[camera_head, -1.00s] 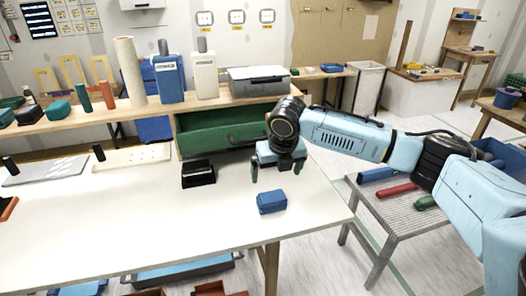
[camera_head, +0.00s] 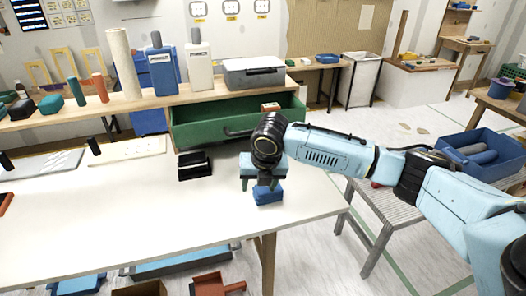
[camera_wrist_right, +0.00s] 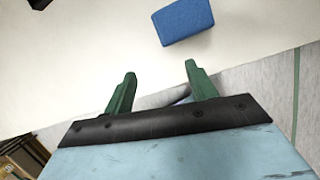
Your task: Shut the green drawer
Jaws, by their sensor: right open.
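The green drawer (camera_head: 200,134) stands pulled open below the back bench, beyond the white table, in the head view. A dark handle (camera_head: 238,133) shows on its front, partly hidden by my right arm. My right gripper (camera_head: 258,187) hangs over the white table, in front of the drawer and apart from it. Its green fingers are spread and empty; the right wrist view also shows them (camera_wrist_right: 157,85). A blue block (camera_head: 268,198) lies on the table just by the fingers; it also shows in the right wrist view (camera_wrist_right: 183,21). My left gripper is out of view.
A black object (camera_head: 194,165) sits on the white table (camera_head: 130,225) left of my gripper. A grey box (camera_head: 254,72) and bottles stand on the bench above the drawer. A grey slatted table (camera_head: 365,207) is under my right arm.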

